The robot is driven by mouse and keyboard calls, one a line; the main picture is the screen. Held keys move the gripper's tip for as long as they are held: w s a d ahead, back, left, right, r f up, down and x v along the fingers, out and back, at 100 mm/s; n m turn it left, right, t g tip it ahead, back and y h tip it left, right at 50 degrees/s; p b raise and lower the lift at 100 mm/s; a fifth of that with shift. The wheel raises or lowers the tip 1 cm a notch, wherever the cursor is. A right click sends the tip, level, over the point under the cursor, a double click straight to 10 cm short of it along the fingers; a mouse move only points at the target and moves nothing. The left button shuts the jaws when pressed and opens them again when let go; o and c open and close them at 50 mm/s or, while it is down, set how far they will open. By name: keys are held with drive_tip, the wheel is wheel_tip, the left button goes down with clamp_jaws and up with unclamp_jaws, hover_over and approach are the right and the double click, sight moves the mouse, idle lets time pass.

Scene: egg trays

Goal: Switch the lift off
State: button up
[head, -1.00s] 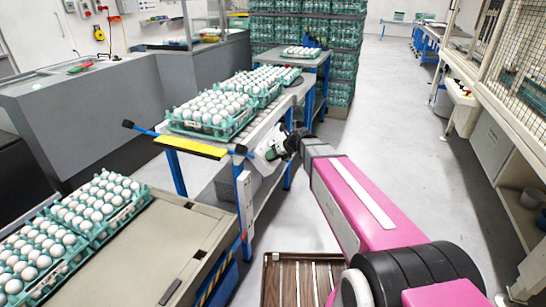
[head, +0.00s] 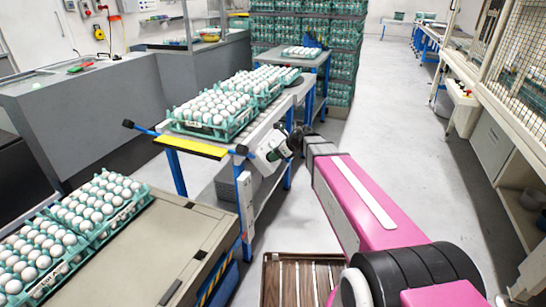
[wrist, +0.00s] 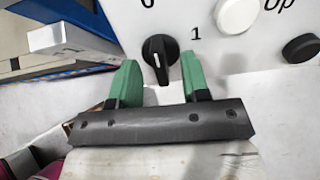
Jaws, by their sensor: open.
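In the wrist view, a white panel (wrist: 218,48) carries a black rotary switch (wrist: 160,50) with a white pointer mark. The labels "0" and "1" are printed around the switch, and "Up" is printed further right. My gripper (wrist: 159,62) is open, with one green finger on each side of the switch. It holds nothing, and I cannot tell whether the fingers touch the switch. In the head view my gripper (head: 266,152) is at the near right corner of the blue-legged table, and the switch is not visible there.
A white round button (wrist: 236,15) and a black round button (wrist: 301,48) sit right of the switch. Egg trays (head: 212,130) stand on the blue-legged table, and more trays (head: 110,222) lie at lower left. The right aisle floor is clear.

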drive_tip(key=v, duration=0.7)
drive_tip(key=shift+d, duration=0.1)
